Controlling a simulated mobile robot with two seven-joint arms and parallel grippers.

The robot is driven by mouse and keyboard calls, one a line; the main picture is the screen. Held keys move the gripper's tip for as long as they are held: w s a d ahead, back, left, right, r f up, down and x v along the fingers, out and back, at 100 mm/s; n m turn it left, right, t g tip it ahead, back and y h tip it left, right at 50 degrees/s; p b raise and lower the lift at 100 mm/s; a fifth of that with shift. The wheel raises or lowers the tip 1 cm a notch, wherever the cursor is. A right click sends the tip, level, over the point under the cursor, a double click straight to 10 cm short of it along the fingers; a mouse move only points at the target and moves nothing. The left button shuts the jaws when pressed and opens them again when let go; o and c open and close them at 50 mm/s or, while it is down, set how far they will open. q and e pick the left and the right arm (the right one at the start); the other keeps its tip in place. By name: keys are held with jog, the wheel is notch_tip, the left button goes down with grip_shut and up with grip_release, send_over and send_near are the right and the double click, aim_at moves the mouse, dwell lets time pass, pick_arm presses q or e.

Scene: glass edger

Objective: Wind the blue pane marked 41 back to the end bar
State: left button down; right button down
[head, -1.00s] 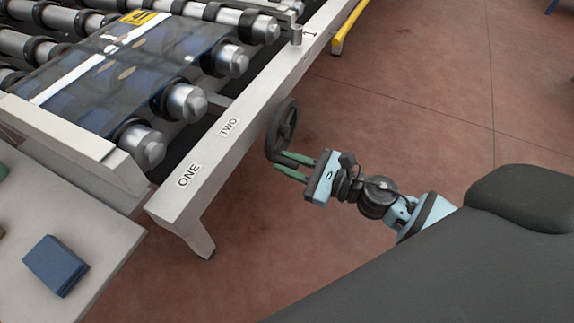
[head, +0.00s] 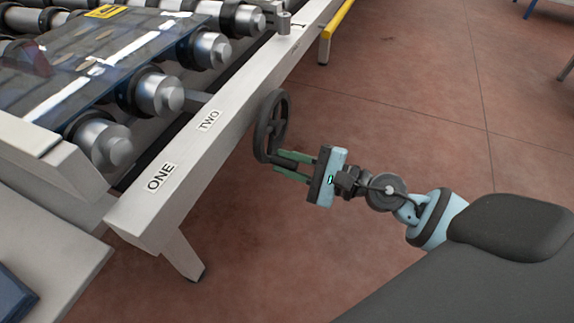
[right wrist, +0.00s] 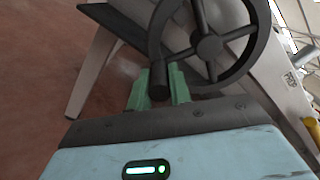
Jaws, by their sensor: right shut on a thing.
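The blue pane (head: 75,62) lies on the rollers at upper left in the head view. A pale bar (head: 45,150) crosses the near end of the rollers, close to the pane's near edge. A black handwheel (head: 262,130) stands at the side of the frame. My right gripper (head: 276,164) is at the wheel's near lower side. In the right wrist view its green fingers are shut on the wheel's black handle (right wrist: 159,80). My left gripper is out of view.
The white side rail (head: 185,150) carries the marks ONE (head: 160,178) and TWO (head: 208,121). A grey table with a dark blue block (head: 12,298) is at lower left. A yellow bar (head: 338,22) is at the top.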

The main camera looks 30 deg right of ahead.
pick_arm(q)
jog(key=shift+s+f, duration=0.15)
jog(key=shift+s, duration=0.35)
pick_arm(e)
jog(key=c, duration=1.3)
grip_release()
jog(key=shift+d, duration=0.1)
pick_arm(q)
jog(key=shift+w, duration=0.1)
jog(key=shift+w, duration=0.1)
pick_arm(e)
jog(key=shift+s+d+f+b, duration=0.15)
jog(key=shift+s+d+b, duration=0.15)
jog(key=shift+s+b, duration=0.1)
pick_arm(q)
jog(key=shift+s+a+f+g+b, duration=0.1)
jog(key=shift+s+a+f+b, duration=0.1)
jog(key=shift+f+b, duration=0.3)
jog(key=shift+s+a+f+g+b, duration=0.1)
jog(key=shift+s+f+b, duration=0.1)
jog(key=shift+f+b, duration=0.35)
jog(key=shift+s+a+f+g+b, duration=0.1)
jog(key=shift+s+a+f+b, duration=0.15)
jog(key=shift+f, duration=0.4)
pick_arm(e)
jog(key=v, duration=0.6)
jog(key=shift+s+d, duration=0.25)
jog(key=shift+s, duration=0.05)
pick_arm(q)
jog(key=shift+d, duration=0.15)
